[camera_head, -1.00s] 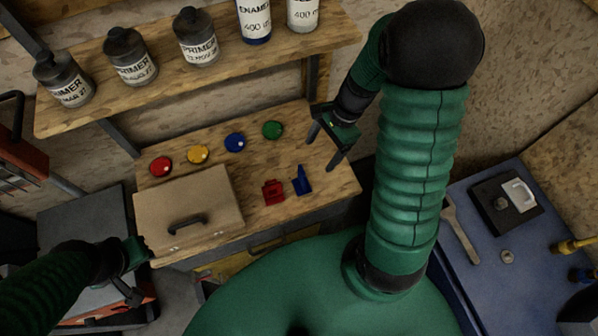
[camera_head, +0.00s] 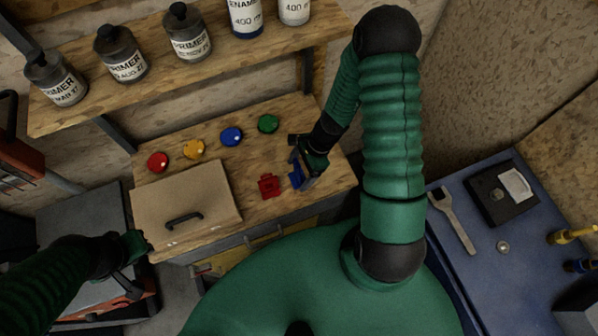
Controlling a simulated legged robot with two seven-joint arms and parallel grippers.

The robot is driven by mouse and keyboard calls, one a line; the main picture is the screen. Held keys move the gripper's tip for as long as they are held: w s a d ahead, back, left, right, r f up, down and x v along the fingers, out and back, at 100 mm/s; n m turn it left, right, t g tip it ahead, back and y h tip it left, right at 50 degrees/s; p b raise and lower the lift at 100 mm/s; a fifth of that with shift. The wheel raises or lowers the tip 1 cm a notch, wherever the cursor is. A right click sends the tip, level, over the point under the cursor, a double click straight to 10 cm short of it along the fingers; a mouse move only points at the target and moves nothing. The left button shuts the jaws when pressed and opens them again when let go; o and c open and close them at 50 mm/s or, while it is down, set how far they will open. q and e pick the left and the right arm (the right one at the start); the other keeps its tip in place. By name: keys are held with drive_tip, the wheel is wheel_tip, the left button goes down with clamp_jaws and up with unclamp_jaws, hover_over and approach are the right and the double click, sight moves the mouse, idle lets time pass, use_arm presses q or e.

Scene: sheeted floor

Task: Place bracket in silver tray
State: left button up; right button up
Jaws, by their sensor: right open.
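A blue bracket-like part (camera_head: 296,177) and a red bracket-like part (camera_head: 268,186) lie on the wooden workbench (camera_head: 285,210). My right gripper (camera_head: 301,165) is open at the blue part, with a finger beside it and partly covering it. I cannot tell whether they touch. My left gripper (camera_head: 130,264) hangs at the lower left, near the front left corner of a tan case; its jaws are too dark to judge. I cannot make out a silver tray in this view.
The tan case (camera_head: 205,190) with a dark handle stands on the bench. Red, yellow, blue and green round knobs (camera_head: 231,137) line the back. A shelf (camera_head: 215,65) with several bottles overhangs. A blue table (camera_head: 470,265) at right holds a wrench (camera_head: 455,220).

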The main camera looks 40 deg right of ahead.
drive_tip(key=shift+f, duration=0.15)
drive_tip(key=shift+w+a, duration=0.1)
drive_tip(key=shift+a, duration=0.15)
drive_tip(key=c, duration=0.4)
drive_tip(key=shift+a, duration=0.15)
drive_tip(key=c, duration=0.5)
drive_tip(key=shift+d, duration=0.25)
clamp_jaws()
